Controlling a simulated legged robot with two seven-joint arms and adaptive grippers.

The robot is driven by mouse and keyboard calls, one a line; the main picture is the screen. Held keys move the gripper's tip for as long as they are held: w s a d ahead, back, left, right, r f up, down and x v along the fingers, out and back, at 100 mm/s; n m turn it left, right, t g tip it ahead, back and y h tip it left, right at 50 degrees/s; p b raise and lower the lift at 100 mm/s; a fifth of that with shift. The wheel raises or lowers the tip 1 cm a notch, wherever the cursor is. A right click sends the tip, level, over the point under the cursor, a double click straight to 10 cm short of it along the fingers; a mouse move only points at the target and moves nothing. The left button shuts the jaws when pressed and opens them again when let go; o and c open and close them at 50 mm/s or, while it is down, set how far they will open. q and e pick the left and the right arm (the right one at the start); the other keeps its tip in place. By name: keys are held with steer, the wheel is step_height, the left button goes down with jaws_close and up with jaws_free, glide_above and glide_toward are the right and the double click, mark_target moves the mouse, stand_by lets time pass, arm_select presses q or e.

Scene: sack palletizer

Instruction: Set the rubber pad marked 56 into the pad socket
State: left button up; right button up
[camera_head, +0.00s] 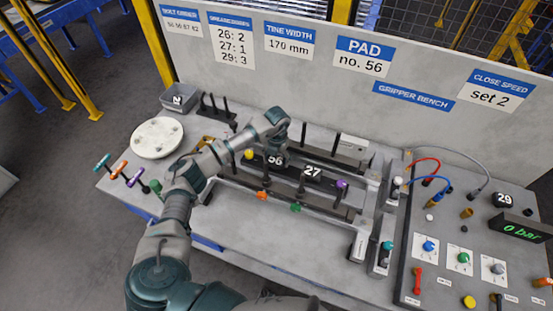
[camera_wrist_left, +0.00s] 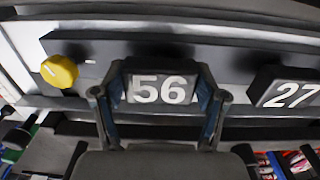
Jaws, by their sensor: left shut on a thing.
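The dark rubber pad marked 56 (camera_head: 275,160) is at the dark bar of the bench fixture, left of the block marked 27 (camera_head: 312,171). My left gripper (camera_head: 274,147) reaches over from the left and is shut on this pad. In the left wrist view the two fingers (camera_wrist_left: 160,100) stand on either side of the pad (camera_wrist_left: 160,88), its number upright and facing the camera. The block 27 (camera_wrist_left: 292,90) is just to the right, apart from the fingers. I cannot tell whether the pad touches the bar behind it. The pad socket is not clearly distinguishable. My right gripper is not in view.
A yellow knob (camera_wrist_left: 59,71) is left of the pad. Pegs with coloured tops stand along the fixture's front rail (camera_head: 305,202). A round pale plate (camera_head: 157,138) and grey bin (camera_head: 181,97) lie left. A control panel (camera_head: 470,245) with hoses is right. The front bench top is clear.

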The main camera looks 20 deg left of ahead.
arm_select(q)
steer(key=o, duration=1.3)
step_height(320, 180, up, 12)
steer(key=shift+w+f, duration=0.1)
steer(key=shift+f, duration=0.05)
